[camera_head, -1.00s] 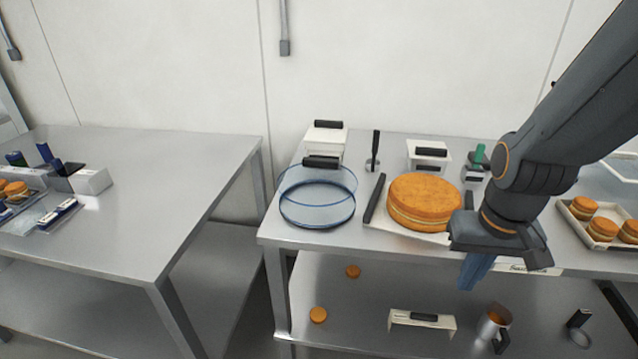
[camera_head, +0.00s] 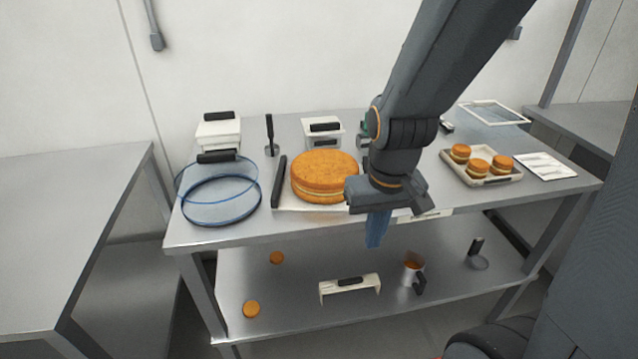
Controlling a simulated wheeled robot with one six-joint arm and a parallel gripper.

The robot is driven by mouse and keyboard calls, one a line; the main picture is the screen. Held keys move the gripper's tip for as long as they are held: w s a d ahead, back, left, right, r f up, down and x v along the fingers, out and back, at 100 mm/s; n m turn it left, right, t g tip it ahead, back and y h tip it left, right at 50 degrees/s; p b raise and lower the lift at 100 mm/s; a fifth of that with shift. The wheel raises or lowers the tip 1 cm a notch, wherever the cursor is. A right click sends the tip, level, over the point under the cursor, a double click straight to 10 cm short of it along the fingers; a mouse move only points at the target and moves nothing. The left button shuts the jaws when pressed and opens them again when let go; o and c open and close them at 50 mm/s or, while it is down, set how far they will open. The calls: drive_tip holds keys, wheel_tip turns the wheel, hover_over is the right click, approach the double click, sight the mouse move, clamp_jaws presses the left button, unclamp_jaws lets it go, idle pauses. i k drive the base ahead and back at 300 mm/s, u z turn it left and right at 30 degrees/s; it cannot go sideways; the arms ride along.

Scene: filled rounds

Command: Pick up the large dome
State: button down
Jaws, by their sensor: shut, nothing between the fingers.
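The large dome (camera_head: 221,201) is a clear round cover with blue-tinted edges and a black bar handle (camera_head: 218,156) on top. It stands at the left end of the steel table, near its front left corner. My gripper (camera_head: 377,229) is shut and empty, pointing down at the table's front edge, well to the right of the dome. The large filled round cake (camera_head: 324,176) lies between the dome and my gripper.
The cake sits on a white board (camera_head: 285,204) with a black handle. White lidded boxes (camera_head: 218,132) stand behind. A tray (camera_head: 482,178) of small rounds is at right. The lower shelf (camera_head: 315,251) holds loose rounds, a white holder (camera_head: 350,288) and a cup (camera_head: 412,270).

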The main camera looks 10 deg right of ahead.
sight(218, 189)
drive_tip(key=z, duration=1.05)
drive_tip(key=i, duration=0.55)
drive_tip(key=u, duration=2.25)
drive_tip(key=i, duration=0.5)
